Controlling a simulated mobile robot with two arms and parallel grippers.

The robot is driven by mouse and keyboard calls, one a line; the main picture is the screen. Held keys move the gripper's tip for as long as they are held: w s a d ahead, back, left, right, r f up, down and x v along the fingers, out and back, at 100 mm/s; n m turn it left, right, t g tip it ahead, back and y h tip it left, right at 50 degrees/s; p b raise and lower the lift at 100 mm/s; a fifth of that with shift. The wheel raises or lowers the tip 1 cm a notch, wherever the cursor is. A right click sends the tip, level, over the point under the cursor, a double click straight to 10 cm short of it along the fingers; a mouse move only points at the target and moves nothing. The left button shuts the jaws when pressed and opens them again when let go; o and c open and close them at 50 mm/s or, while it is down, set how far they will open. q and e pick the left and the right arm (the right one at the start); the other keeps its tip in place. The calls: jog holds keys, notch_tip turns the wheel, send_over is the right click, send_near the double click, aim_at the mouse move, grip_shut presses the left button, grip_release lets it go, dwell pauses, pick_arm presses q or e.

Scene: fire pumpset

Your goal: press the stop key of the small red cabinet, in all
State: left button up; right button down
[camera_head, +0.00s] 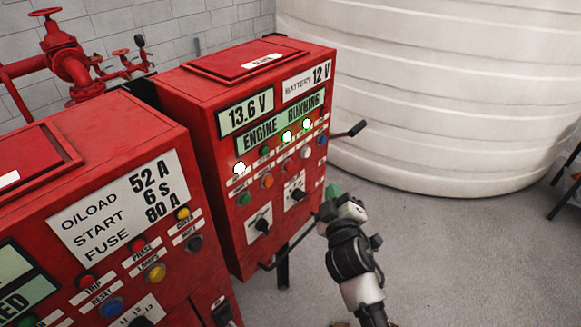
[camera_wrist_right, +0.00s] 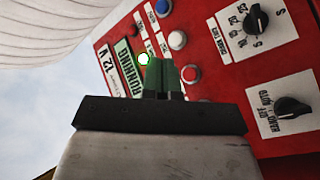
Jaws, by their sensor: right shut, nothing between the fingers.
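The small red cabinet (camera_head: 200,130) stands in the middle of the head view, its display reading "ENGINE RUNNING". Its sloped front carries lit lamps, coloured buttons and two black rotary knobs. The key labels are too small to read, so I cannot tell which is the stop key. A red button (camera_wrist_right: 190,73) shows in the wrist view, close beside my fingertips; a white button (camera_wrist_right: 177,40) and a blue button (camera_wrist_right: 163,8) are above it. My right gripper (camera_head: 332,193) is shut and empty, its green fingers in front of the panel. Contact cannot be told. My left gripper is out of view.
Red pipework (camera_head: 70,65) is behind. A large white tank (camera_head: 430,90) fills the back right. A black handle (camera_head: 350,130) sticks out from the cabinet's right side.

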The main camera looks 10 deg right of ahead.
aim_at(289, 166)
jog(key=w+a+b, duration=0.3)
jog(key=w+a, duration=0.2)
jog(key=w, duration=0.1)
jog(key=shift+w+a, duration=0.2)
jog(key=shift+w, duration=0.2)
jog(key=shift+b, duration=0.3)
dwell(1.6)
jog(key=shift+w+a, duration=0.25)
jog(key=shift+w, duration=0.1)
jog(key=shift+w+a+b, duration=0.25)
jog(key=shift+w+b, duration=0.05)
jog(key=shift+b, duration=0.15)
dwell(0.5)
dwell(0.4)
jog(key=shift+s+d+p, duration=0.45)
jog(key=shift+s+d, duration=0.05)
jog(key=shift+s, duration=0.2)
